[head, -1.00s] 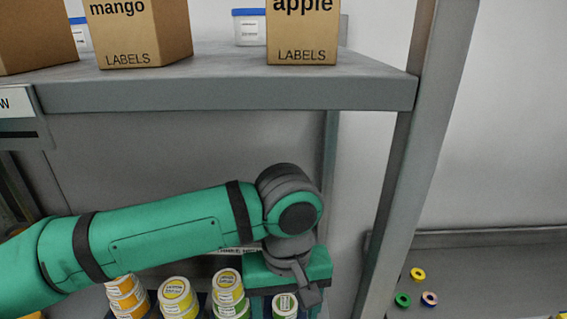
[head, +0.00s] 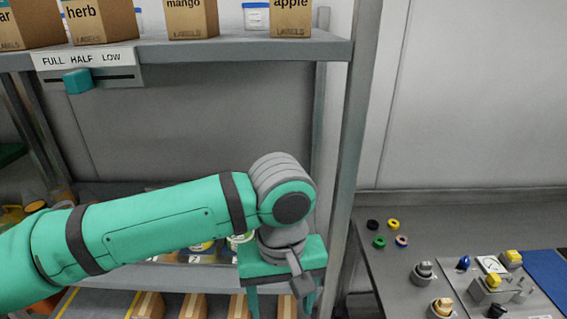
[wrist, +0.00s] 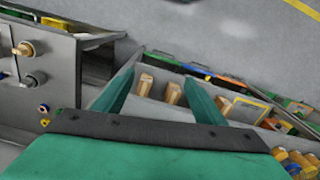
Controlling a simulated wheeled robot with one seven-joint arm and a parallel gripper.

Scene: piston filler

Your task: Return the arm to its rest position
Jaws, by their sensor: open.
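Below and beyond the fingers lie a shelf edge and small wooden-coloured blocks or boxes (wrist: 173,93).
A shelf (head: 230,50) holds labelled boxes, with a FULL HALF LOW slider (head: 78,81) on its edge. A shelf post (head: 350,130) stands close right of my wrist. A grey bench (head: 390,275) with coloured rings and knobs is at right. Round-lidded containers partly show behind my arm.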

